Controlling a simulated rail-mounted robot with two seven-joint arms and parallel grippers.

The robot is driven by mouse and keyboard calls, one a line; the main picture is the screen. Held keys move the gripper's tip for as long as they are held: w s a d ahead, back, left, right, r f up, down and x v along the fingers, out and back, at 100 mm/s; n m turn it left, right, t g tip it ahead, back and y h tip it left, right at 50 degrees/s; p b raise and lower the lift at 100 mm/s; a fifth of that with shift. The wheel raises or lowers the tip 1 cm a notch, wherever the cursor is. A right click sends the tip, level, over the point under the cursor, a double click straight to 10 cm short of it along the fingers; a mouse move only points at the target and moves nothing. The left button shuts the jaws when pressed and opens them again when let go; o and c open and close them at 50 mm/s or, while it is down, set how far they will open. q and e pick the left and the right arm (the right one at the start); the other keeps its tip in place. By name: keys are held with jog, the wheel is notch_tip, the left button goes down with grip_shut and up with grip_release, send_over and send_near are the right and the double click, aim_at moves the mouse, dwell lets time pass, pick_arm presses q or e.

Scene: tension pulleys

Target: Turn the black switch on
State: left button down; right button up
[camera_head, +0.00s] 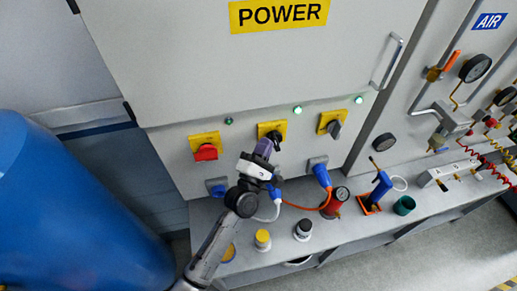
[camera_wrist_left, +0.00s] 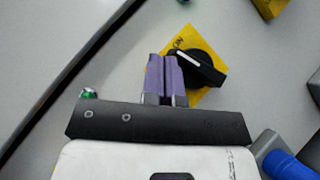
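The black switch (camera_head: 276,136) is a rotary knob on a yellow plate (camera_head: 263,129), the middle of three on the grey power cabinet (camera_head: 250,75). In the left wrist view the knob (camera_wrist_left: 203,68) has a white line whose outer end lies by lettering that looks like "ON". My left gripper (camera_head: 266,147) is in front of the plate. Its purple fingers (camera_wrist_left: 165,76) are together with nothing seen between them. Their tips are beside the white-line end of the knob; I cannot tell whether they touch it. My right gripper is not in view.
A red switch (camera_head: 206,152) is to the left, and a grey switch (camera_head: 334,128) to the right. Blue plugs (camera_head: 321,175) with cables are below. A ledge (camera_head: 345,230) holds small parts and gauges. A blue barrel (camera_head: 75,215) fills the lower left.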

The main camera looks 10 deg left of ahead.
pick_arm(q)
jog(key=shift+w+d+r, duration=0.1)
jog(key=shift+d+r, duration=0.1)
jog(key=shift+r, duration=0.2)
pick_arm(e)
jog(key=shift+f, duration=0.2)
pick_arm(q)
jog(key=shift+d+r, duration=0.15)
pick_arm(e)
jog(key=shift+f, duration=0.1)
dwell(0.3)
pick_arm(q)
jog(key=s+a+b, duration=0.2)
jog(key=s+a, duration=0.5)
jog(key=s, duration=0.3)
jog(key=shift+s+a+f, duration=0.3)
jog(key=shift+a, duration=0.05)
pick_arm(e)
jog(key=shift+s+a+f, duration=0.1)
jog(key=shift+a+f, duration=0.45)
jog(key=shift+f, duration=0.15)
